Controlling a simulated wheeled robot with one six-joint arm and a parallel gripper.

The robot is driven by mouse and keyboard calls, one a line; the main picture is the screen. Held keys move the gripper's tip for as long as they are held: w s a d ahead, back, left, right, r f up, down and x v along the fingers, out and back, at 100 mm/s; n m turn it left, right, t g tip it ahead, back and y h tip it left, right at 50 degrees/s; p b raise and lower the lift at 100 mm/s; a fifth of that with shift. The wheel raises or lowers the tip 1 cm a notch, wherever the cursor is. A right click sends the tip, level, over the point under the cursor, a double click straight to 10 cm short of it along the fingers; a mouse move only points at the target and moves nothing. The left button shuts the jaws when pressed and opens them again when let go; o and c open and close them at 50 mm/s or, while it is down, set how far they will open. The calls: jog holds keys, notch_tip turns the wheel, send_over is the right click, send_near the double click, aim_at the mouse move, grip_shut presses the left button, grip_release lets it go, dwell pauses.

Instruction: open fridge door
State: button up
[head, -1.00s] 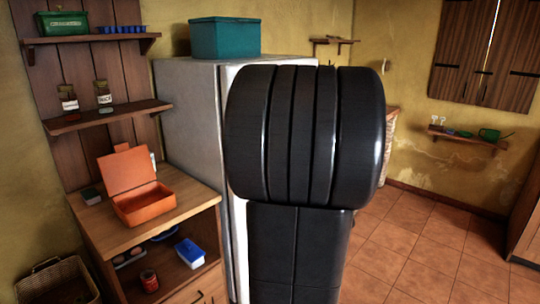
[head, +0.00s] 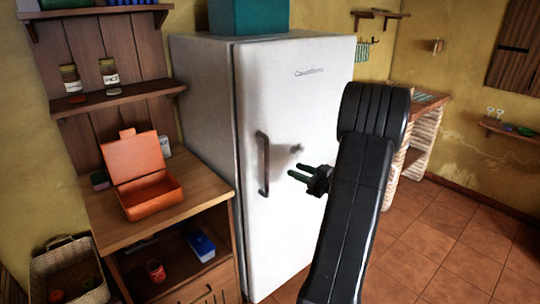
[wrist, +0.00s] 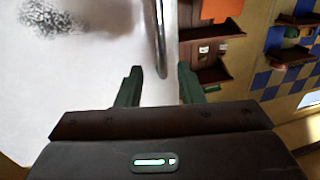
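The white fridge (head: 205,110) stands left of centre in the head view. Its front door (head: 285,85) looks shut, with a dark upright bar handle (head: 263,163) on the door's left side. My gripper (head: 298,173) is open and empty in front of the door, a little right of the handle and apart from it. In the wrist view the door (wrist: 80,80) fills the left. The handle (wrist: 160,40) runs down from the top, between the lines of my gripper's two fingers (wrist: 160,82). The fingers do not close on it.
A wooden counter (head: 120,232) with an open orange box (head: 150,197) stands left of the fridge. A teal box (head: 245,15) is on top of the fridge. A stone-legged counter (head: 418,145) stands behind at right. Tiled floor (head: 440,240) is free at right.

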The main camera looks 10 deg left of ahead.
jog(key=p+x, duration=0.2)
jog(key=x, duration=1.1)
jog(key=shift+w+a, duration=0.1)
jog(key=shift+w, duration=0.05)
grip_shut()
